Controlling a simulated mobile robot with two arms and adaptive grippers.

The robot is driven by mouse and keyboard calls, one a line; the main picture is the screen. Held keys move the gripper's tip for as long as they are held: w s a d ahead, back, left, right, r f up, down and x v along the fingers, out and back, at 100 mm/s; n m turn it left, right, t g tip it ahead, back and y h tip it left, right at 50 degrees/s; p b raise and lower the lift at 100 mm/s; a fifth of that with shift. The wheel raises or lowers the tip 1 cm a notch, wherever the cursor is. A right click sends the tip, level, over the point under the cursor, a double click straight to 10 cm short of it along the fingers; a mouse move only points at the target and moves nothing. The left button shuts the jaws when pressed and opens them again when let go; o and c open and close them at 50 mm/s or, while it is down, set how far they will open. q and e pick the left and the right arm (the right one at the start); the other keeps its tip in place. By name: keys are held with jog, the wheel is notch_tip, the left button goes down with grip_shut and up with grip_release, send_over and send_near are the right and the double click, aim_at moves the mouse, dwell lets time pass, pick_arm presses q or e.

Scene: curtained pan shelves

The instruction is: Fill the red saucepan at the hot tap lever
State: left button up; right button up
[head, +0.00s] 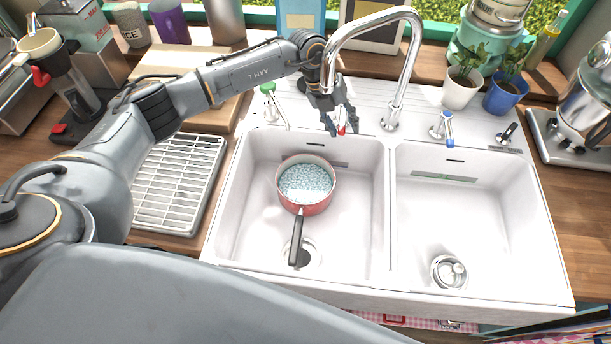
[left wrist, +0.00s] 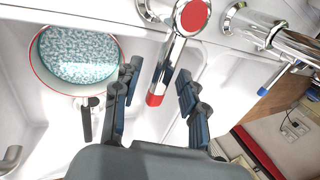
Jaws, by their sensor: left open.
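The red saucepan (head: 313,207) stands in the left sink basin, its black handle toward the front. Pale blue, speckled, water-like contents fill much of it. It also shows at the upper left of the left wrist view (left wrist: 118,72). The hot tap lever (head: 341,129) has a red tip and sits behind the left basin. My left gripper (head: 339,118) is open at this lever. In the left wrist view the lever (left wrist: 167,72) lies between the two spread fingers (left wrist: 160,80), with visible gaps on both sides. My right gripper is not in view.
The chrome spout (head: 415,50) arches close by my left gripper. A blue-tipped lever (head: 447,128) stands to the right. A green-topped fitting (head: 268,90) is behind the basin's left. The right basin (head: 470,220) holds only a metal strainer (head: 449,272). A drying rack (head: 178,185) lies left.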

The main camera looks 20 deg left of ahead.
pick_arm(q)
jog(key=shift+p+v, duration=0.6)
jog(key=shift+v, duration=0.4)
jog(key=shift+p+v, duration=1.85)
jog(key=shift+v, duration=1.1)
